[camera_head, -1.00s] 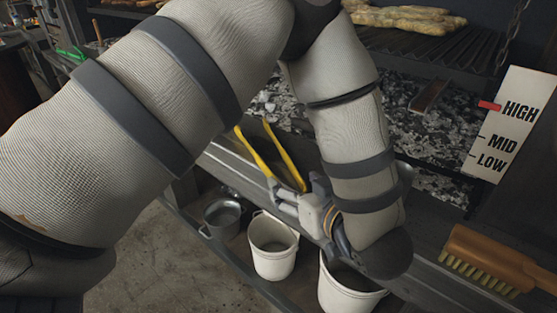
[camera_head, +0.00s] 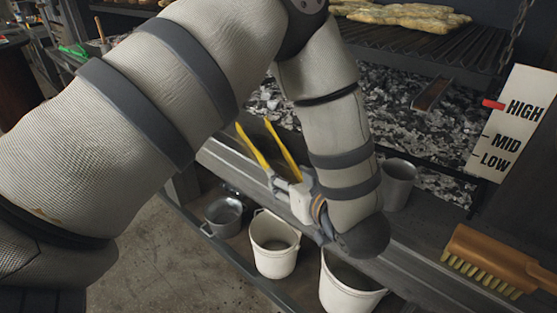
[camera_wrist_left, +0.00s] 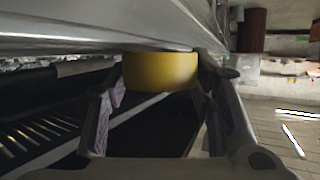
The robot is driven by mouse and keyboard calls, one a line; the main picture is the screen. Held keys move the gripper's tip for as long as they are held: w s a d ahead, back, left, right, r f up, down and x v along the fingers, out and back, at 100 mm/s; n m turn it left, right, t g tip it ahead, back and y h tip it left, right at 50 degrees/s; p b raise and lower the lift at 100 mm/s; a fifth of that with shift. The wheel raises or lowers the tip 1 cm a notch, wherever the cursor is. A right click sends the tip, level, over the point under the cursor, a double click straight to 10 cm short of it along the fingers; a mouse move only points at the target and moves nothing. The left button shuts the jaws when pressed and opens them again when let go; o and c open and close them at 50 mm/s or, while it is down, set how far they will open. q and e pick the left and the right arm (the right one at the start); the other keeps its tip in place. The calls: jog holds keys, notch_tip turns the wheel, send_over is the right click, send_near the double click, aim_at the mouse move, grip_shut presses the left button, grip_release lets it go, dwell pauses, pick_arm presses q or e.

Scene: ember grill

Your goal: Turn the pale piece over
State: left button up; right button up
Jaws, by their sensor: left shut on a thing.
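My left gripper (camera_head: 284,187) is shut on a yellow-armed tool that looks like tongs (camera_head: 282,146), in front of the grill's front ledge. Two yellow arms stick up and left from it, spread apart. In the left wrist view, a yellow part of the tongs (camera_wrist_left: 160,72) sits between the fingers of the gripper (camera_wrist_left: 163,85). Long pale-golden pieces (camera_head: 415,18) lie on the grate at the top of the head view, well away from the gripper. I cannot tell which one is the pale piece. My right gripper is out of view.
Ash and coals (camera_head: 400,110) fill the bed below the grate (camera_head: 425,48). A grey mug (camera_head: 397,185) stands on the ledge, beside my left forearm. A brush (camera_head: 490,262) lies at the right, below the HIGH/MID/LOW board (camera_head: 512,125). White buckets (camera_head: 273,258) stand below.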

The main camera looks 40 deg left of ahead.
pick_arm(q)
notch_tip(320, 180, up, 10)
dwell(0.5)
